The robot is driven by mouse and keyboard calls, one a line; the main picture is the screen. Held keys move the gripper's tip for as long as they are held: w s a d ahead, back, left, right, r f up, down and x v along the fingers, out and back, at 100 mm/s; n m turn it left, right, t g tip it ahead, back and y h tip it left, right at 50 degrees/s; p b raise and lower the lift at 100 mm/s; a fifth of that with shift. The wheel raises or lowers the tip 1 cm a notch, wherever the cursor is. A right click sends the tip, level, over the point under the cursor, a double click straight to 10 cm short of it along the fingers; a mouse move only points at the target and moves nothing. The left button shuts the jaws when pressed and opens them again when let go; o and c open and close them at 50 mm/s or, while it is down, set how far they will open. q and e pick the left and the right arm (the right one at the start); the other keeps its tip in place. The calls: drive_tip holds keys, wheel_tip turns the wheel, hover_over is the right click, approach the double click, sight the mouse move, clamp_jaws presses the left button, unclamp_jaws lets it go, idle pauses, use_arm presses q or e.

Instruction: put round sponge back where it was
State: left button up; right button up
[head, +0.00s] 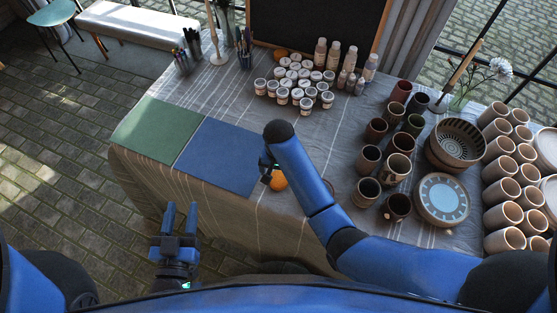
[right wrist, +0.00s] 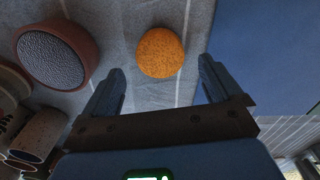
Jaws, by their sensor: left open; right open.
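The round orange sponge (head: 278,181) lies on the grey tablecloth near the table's front edge, just right of the blue mat. My right forearm partly covers it in the head view. In the right wrist view the sponge (right wrist: 160,50) sits between and just beyond the fingertips of my right gripper (right wrist: 160,68). That gripper is open, with a gap to the sponge on both sides. In the head view my right gripper (head: 268,164) is mostly hidden by its own arm. My left gripper (head: 180,215) is open and empty, in front of the table edge.
A terracotta dish (right wrist: 57,55) with a grey inside is left of the sponge in the wrist view. Blue (head: 218,157) and green (head: 155,133) mats lie to the left. Several paint jars (head: 296,80) stand behind; cups (head: 369,160) and plates (head: 441,199) stand right.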

sight(278, 178)
wheel_tip(278, 178, up, 7)
idle(0.3)
